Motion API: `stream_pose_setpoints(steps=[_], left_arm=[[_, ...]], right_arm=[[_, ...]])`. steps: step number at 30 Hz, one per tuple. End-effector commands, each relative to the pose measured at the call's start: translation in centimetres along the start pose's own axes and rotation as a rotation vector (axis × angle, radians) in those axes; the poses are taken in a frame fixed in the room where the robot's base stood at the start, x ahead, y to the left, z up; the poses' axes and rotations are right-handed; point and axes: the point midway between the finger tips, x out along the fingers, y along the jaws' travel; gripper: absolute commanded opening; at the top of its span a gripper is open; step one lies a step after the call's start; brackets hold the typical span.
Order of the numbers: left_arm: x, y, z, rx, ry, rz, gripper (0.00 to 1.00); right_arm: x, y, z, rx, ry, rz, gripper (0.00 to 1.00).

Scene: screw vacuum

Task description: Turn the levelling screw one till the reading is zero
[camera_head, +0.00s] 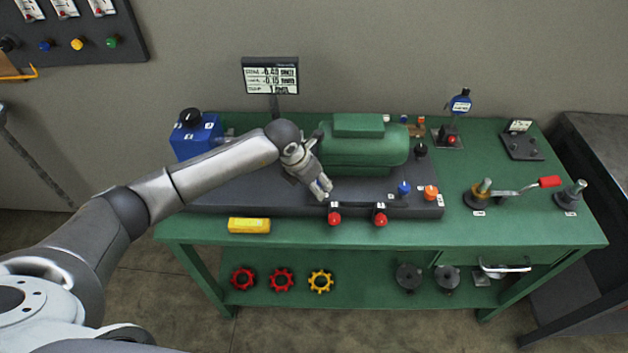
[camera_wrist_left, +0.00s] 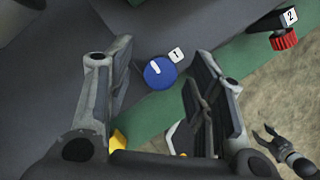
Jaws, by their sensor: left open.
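Levelling screw one is a blue round knob (camera_wrist_left: 160,73) with a white mark and a tag "1" beside it in the left wrist view. My left gripper (camera_wrist_left: 158,95) is open, with its two fingers on either side of the knob and no visible contact. In the head view my left gripper (camera_head: 322,187) is over the front of the dark base plate (camera_head: 255,198), and its fingers largely hide the knob.
A red knob (camera_head: 334,218) and another red knob (camera_head: 380,219) stick out at the front. A red knob tagged "2" (camera_wrist_left: 285,40) shows in the left wrist view. A yellow block (camera_head: 249,225) lies left. A dark pronged shape (camera_wrist_left: 278,145), possibly my right gripper, is over the floor.

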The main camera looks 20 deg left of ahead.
Motion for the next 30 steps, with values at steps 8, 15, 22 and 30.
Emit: stream_pose_setpoints(steps=[8,15,22,30], left_arm=[[0.0,0.0,0.0,0.0,0.0,-0.001,0.3],[0.0,0.0,0.0,0.0,0.0,-0.001,0.04],[0.0,-0.1,0.0,-0.024,-0.001,0.009,0.04],[0.1,-0.2,0.0,-0.154,-0.001,0.064,0.04]], right_arm=[[0.0,0.0,0.0,0.0,0.0,0.0,0.53],[0.0,0.0,0.0,0.0,0.0,0.0,0.53],[0.2,0.0,0.1,0.0,0.0,0.0,0.53],[1.2,0.0,0.1,0.0,0.0,0.0,0.53]])
